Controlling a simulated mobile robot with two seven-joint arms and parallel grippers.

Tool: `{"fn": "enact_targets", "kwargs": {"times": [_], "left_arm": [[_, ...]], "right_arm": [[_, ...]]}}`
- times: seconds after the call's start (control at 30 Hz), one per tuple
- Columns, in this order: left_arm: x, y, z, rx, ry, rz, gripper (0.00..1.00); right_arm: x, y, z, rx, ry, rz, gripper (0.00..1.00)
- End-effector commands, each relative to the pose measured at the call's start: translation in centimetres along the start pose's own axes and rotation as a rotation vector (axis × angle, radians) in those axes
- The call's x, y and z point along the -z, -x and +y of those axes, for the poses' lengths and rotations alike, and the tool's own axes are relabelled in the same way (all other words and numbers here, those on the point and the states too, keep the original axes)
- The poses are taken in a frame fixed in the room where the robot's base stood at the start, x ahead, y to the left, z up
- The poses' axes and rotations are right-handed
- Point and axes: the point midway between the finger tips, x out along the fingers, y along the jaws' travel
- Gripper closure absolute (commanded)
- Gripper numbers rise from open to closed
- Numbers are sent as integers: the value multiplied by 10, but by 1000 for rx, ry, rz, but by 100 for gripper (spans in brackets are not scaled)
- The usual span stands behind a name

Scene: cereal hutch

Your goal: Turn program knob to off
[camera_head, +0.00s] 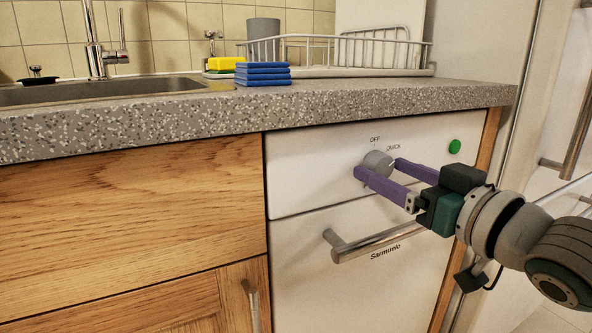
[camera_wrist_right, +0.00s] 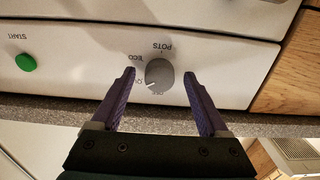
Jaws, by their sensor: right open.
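The program knob (camera_head: 376,162) is a round grey dial on the white dishwasher panel, with OFF printed above it and QUICK at its upper right. In the right wrist view the knob (camera_wrist_right: 159,73) appears upside down, with POTS, ECO and OFF labels around it. Its white mark points to the lower left there, to the side of OFF, near a partly hidden label. My right gripper (camera_head: 378,168) is open, with its purple fingers on either side of the knob. In the right wrist view the fingers (camera_wrist_right: 159,76) show gaps to the knob. My left gripper is out of view.
A green START button (camera_head: 455,146) is to the right of the knob. The dishwasher's metal handle (camera_head: 372,243) sticks out below my right gripper. The speckled countertop (camera_head: 330,108) overhangs above, with blue cloths (camera_head: 262,76) and a dish rack (camera_head: 385,70) on it.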

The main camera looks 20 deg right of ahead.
Motion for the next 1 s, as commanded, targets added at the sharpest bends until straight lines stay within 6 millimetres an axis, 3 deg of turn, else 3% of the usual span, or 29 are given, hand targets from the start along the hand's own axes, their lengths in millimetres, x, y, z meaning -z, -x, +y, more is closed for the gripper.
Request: {"fn": "enact_targets", "kwargs": {"times": [0.1,0.8,1.0], "left_arm": [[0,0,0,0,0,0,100],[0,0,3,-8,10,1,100],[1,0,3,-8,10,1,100]], "right_arm": [[0,0,0,0,0,0,22],[0,0,0,1,-1,0,100],[0,0,0,1,3,0,100]]}}
